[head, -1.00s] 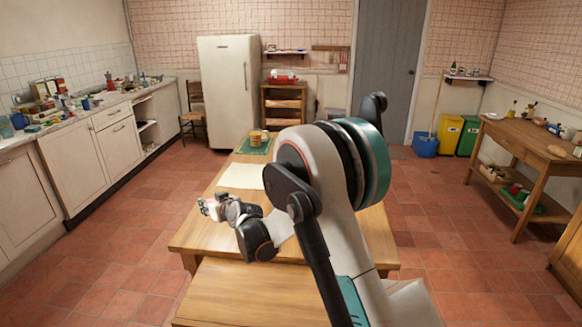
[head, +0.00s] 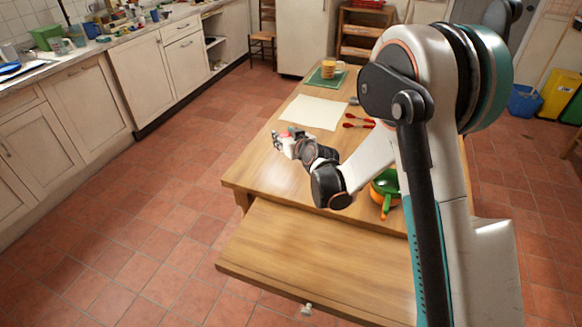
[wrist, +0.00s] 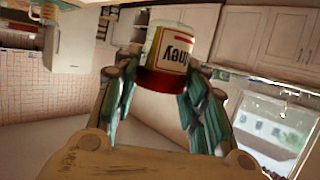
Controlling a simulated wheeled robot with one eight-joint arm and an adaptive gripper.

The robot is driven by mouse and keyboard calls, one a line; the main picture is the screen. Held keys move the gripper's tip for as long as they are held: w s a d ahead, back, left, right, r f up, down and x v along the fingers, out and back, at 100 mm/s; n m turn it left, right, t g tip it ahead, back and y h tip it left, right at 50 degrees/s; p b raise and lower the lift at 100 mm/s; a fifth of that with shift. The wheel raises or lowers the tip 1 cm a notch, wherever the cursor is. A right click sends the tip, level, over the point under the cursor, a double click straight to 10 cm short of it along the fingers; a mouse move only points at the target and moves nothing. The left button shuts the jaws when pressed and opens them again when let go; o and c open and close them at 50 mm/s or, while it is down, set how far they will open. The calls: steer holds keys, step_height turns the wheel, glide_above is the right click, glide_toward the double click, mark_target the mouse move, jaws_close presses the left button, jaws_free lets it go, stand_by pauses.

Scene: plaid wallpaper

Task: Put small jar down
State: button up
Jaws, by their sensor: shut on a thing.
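My gripper (head: 281,140) is shut on the small jar (wrist: 172,52). In the wrist view the jar has a red lid and a white and yellow label with dark lettering that reads upside down. The teal fingers grip it from both sides. In the head view the jar shows only as a small reddish, pale shape at the fingertips, over the left part of the wooden table (head: 250,172). I cannot tell its height above the table.
A pale sheet (head: 312,112), red utensils (head: 357,121) and a green mat (head: 318,81) with a yellow mug (head: 328,69) lie farther back. An orange and green pan (head: 385,188) is partly hidden by my arm.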

step_height(320, 180, down, 14)
steer(key=b, duration=0.4)
steer(key=shift+r, duration=0.25)
steer(key=shift+f, duration=0.1)
steer(key=o, duration=1.2)
steer(key=shift+c, duration=0.2)
